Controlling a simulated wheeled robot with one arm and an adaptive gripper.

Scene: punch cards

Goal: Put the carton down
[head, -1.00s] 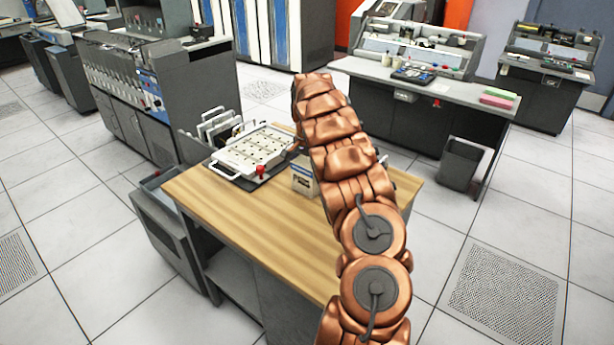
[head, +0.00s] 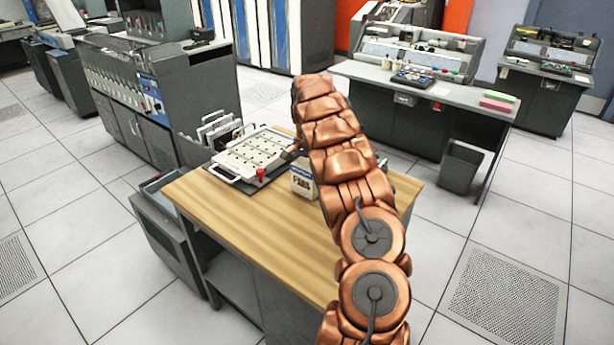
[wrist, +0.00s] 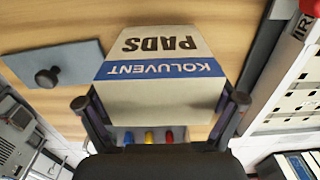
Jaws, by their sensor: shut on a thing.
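The carton is a white and blue box lettered KOLUVENT PADS. In the wrist view the carton (wrist: 160,62) fills the middle, upside down in the picture, between the two fingers of my gripper (wrist: 160,101), which is shut on it. In the head view the carton (head: 303,182) shows over the back part of the wooden table (head: 240,218), its right side hidden by my copper arm. My gripper is hidden behind the arm there. I cannot tell whether the carton's base touches the table.
A white slotted tray (head: 252,152) with a red knob (head: 261,173) is left of the carton. A grey plate with a black knob (wrist: 47,77) lies on the wood in the wrist view. Card racks (head: 217,131) stand at the table's back left. The table's front left is clear.

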